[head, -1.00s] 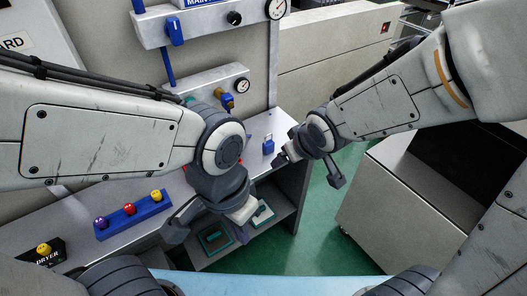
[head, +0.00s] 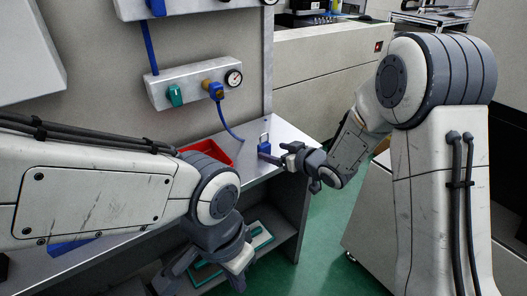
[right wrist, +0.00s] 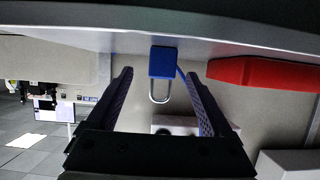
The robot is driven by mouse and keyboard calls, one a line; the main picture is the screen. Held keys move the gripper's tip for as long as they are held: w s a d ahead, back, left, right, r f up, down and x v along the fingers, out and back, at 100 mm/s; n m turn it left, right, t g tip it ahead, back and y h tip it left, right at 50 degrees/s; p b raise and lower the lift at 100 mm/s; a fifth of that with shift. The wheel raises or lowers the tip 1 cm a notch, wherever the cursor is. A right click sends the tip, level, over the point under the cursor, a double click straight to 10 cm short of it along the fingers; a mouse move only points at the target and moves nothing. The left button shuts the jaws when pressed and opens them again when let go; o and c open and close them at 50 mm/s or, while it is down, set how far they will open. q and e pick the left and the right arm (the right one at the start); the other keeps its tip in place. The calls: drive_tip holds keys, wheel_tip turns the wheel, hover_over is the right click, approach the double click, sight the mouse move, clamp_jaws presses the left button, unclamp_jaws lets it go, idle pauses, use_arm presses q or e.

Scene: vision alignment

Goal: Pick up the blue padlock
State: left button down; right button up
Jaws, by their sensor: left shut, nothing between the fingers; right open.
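The blue padlock (head: 264,147) stands upright on the grey bench top with its silver shackle up. My right gripper (head: 285,156) is just to the right of it in the head view, open. In the right wrist view, which looks upside down, the padlock (right wrist: 163,62) shows between the two spread fingers (right wrist: 157,76), with its shackle pointing down the picture. I cannot tell whether a finger touches it. My left gripper (head: 239,277) is shut and empty, low in front of the bench, away from the padlock.
A red tray (head: 207,151) lies on the bench left of the padlock, partly behind my left arm. A wall panel (head: 178,90) with a gauge and a blue cable is above. The bench's right edge is close to the padlock.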

sight(266, 151)
drive_tip(key=x, duration=0.5)
drive_tip(key=shift+a+f, duration=0.2)
drive_tip(key=shift+f, duration=0.15)
drive_tip(key=shift+s, duration=0.1)
clamp_jaws()
